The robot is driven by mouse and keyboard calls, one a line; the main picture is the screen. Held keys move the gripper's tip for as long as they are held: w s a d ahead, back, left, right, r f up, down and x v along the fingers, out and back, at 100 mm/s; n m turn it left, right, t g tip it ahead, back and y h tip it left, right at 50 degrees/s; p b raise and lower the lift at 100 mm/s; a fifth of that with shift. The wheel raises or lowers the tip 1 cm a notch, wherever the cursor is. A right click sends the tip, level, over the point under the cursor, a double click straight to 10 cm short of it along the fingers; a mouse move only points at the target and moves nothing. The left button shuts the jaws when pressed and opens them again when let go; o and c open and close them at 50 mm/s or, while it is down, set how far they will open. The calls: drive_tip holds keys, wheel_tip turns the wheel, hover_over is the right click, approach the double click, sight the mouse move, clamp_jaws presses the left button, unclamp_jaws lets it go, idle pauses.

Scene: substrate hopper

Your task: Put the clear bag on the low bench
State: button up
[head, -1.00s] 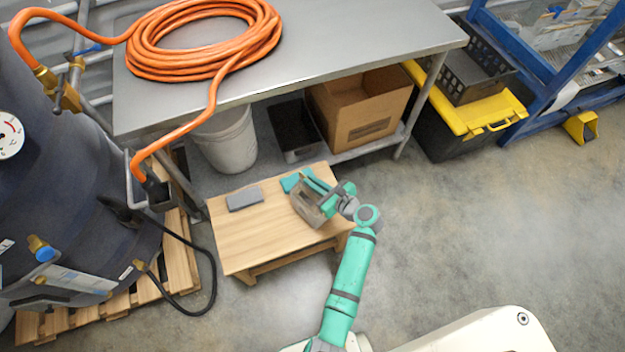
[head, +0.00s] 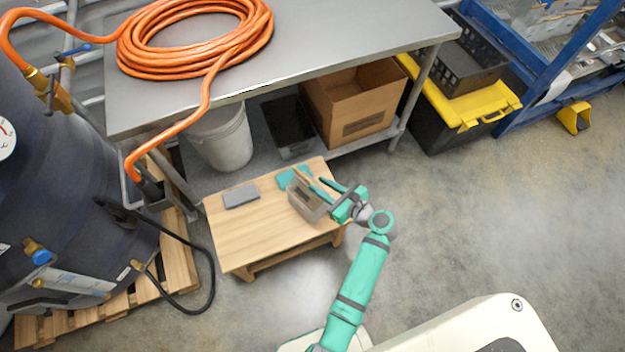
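The low bench (head: 250,235) is a small light-wood table in front of the steel workbench. A greyish see-through item that looks like the clear bag (head: 307,204) is at the right part of its top and appears to rest on it. My gripper (head: 334,197) is just right of the bag, its fingers pointing left towards it. The fingers look spread apart, one towards the back and one towards the front. Whether they still touch the bag's near side is too small to tell.
A grey block (head: 241,196) lies on the bench's left part and a teal item (head: 286,178) near its back edge. The steel workbench (head: 330,40) stands behind. A dark tank (head: 70,190) with a black hose is at left. Floor at right is clear.

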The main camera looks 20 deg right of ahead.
drive_tip(key=v, duration=0.5)
drive_tip(key=s+a+f+n+g+h, duration=0.1)
drive_tip(key=s+a+f+n+h, duration=0.25)
drive_tip(key=s+a+n, duration=0.2)
drive_tip(key=s+a+f+n+g+h, duration=0.1)
drive_tip(key=s+a+f+n+h, duration=0.1)
drive_tip(key=s+a+f+n, duration=0.4)
drive_tip(key=s+a+r+n+t, duration=0.1)
drive_tip(key=s+a+r+n, duration=0.2)
drive_tip(key=r+n, duration=0.3)
drive_tip(key=s+a+r+n+t, duration=0.2)
drive_tip(key=s+r+n, duration=0.4)
drive_tip(key=r, duration=0.4)
drive_tip(key=s+a+r+n+t, duration=0.2)
drive_tip(key=s+a+r+n, duration=0.3)
drive_tip(key=r+n, duration=0.2)
drive_tip(key=shift+r+n, duration=0.35)
drive_tip(key=shift+r, duration=0.55)
